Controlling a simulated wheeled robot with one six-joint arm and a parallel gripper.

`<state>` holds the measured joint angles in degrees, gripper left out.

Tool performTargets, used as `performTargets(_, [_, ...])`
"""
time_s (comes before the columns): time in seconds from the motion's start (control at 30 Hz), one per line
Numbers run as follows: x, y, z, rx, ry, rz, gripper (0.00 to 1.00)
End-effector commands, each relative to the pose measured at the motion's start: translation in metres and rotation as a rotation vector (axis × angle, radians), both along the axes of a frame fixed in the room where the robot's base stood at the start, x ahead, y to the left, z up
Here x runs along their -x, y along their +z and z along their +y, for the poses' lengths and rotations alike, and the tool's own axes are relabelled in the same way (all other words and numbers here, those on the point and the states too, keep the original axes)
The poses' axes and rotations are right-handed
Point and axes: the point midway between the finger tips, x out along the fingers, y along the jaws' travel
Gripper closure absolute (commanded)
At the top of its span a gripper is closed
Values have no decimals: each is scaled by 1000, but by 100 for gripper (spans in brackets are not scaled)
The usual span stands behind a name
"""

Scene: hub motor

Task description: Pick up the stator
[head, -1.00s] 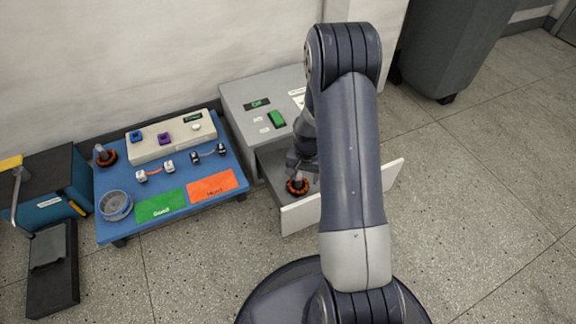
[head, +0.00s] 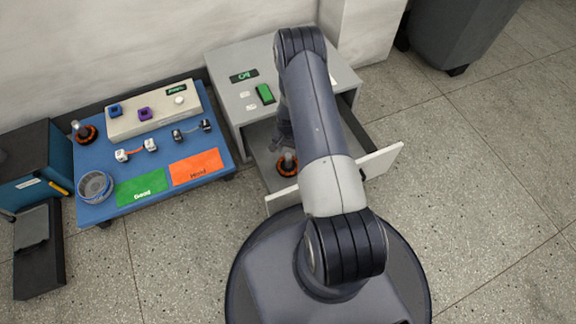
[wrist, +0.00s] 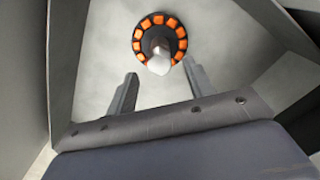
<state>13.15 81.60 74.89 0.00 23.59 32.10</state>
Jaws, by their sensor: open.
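A stator (head: 287,168), a dark ring with orange coils and a pale upright shaft, sits in the open drawer (head: 284,196). In the wrist view the stator (wrist: 160,33) is beyond my fingertips, its white shaft end pointing toward the camera and lying between the lines of the two fingers. My gripper (wrist: 160,70) is open and empty. In the head view my gripper (head: 283,143) is inside the drawer opening, close behind the stator and partly hidden by my arm. A second similar stator (head: 87,134) stands on the blue table at the back left.
The grey cabinet (head: 228,92) stands behind the drawer, and drawer walls surround my gripper. The blue table (head: 125,172) at left holds a grey ring part (head: 95,187), green (head: 140,187) and orange (head: 197,167) mats and small connectors.

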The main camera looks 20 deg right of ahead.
Motion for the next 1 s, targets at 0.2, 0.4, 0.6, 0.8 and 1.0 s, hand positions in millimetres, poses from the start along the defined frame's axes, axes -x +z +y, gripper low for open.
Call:
performTargets(0.2, [1,-19,1,1,1,-1,49])
performTargets(0.4, [3,-49,3,-1,0,1,49])
performTargets(0.6, [2,-56,3,1,1,-2,49])
performTargets(0.8, [2,-55,3,0,1,-1,56])
performTargets(1.0, [2,-55,3,0,1,-1,73])
